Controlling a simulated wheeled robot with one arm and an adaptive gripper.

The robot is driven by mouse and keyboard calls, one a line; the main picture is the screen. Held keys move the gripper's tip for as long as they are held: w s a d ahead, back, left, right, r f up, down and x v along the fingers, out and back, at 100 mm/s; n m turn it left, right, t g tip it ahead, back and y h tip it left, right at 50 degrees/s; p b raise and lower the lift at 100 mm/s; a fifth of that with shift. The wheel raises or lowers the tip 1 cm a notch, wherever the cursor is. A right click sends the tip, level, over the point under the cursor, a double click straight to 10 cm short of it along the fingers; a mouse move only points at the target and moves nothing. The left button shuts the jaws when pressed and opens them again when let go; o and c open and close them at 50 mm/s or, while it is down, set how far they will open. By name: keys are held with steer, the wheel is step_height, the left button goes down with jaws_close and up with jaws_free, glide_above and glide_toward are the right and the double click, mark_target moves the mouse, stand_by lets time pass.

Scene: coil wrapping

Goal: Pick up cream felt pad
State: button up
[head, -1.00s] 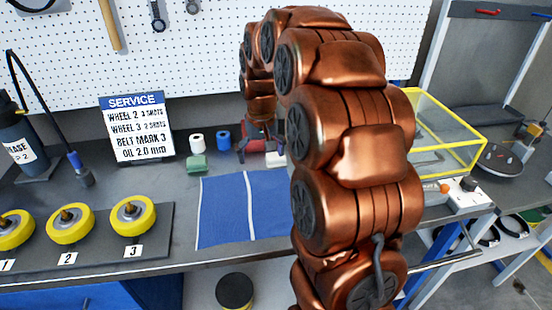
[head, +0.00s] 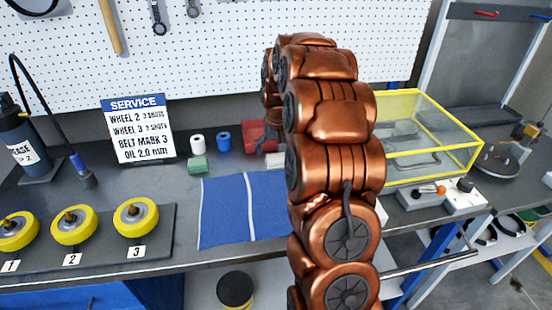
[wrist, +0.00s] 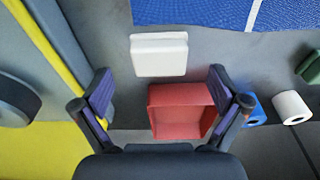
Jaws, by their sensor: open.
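The cream felt pad (wrist: 158,55) is a pale, rounded block lying on the grey bench, in the upper middle of the wrist view. In the head view (head: 275,160) it shows as a small pale patch, partly hidden by my arm. My gripper (wrist: 160,90) is open and empty, its two fingers spread wide. In the wrist view the pad lies just beyond the fingertips, between their lines and apart from them. An open red bin (wrist: 180,110) shows between the fingers, beside the pad.
A blue mat (head: 225,210) with a pale stripe lies close to the pad. White (head: 197,144) and blue (head: 223,141) rolls and a green block (head: 197,164) stand left of the red bin. A yellow-edged clear case (head: 430,150) is at right.

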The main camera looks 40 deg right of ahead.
mark_target(276, 157)
steer(key=shift+w+d+f+p, duration=0.15)
steer(key=shift+f+p, duration=0.15)
steer(key=shift+f, duration=0.55)
steer(key=shift+w+f+p, duration=0.1)
steer(key=shift+f+p, duration=0.15)
steer(key=shift+f, duration=0.55)
steer(key=c, duration=1.2)
steer(key=shift+w+r+b, duration=0.1)
steer(key=shift+r+b, duration=0.9)
steer(key=shift+r, duration=0.7)
steer(key=s+a+b, duration=0.1)
steer(key=s+a, duration=0.1)
steer(key=a, duration=0.2)
steer(key=s+a+r+b, duration=0.1)
steer(key=s+a+b, duration=0.1)
steer(key=a, duration=0.3)
steer(key=s+a+b, duration=0.1)
steer(key=s+a, duration=0.3)
steer(key=a, duration=0.1)
steer(key=shift+r, duration=0.3)
